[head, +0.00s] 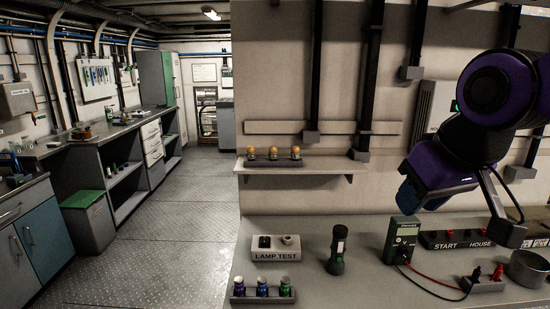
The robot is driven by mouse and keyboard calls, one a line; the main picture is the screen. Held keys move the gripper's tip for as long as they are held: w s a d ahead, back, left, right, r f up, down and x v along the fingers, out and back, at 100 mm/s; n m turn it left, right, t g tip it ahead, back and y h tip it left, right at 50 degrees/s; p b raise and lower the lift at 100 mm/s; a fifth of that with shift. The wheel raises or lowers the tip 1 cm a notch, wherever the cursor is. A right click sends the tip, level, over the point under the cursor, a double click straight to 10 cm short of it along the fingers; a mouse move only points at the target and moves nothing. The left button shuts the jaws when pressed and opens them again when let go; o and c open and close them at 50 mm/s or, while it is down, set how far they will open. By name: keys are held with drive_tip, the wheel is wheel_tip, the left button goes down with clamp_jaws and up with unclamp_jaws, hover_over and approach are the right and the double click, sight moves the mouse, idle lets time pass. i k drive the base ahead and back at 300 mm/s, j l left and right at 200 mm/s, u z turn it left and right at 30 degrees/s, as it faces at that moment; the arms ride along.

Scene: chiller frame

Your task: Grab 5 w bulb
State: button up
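Three small bulbs with amber-looking tops stand upright in a dark rack (275,163) on the wall shelf: a left bulb (251,153), a middle bulb (273,152) and a right bulb (295,153). No wattage marking is readable, so I cannot tell which is the 5 W bulb. My gripper (507,225) hangs at the right, over the bench near the START HOUSE panel, well right of the bulbs and apart from them. A grey finger with a dark tip shows; the other finger is not clearly visible, so its opening cannot be judged. Nothing is visibly held.
The bench carries a LAMP TEST box (276,249), a black flashlight (338,251), a green multimeter (401,240) with leads, a START HOUSE panel (457,239), a metal cup (528,268) and a rack (262,298) of coloured jars. The floor aisle at left is clear.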

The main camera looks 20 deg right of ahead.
sight(294, 152)
drive_tip(key=i+j+z, duration=0.5)
drive_tip(key=i+j, duration=0.15)
drive_tip(key=j, duration=0.15)
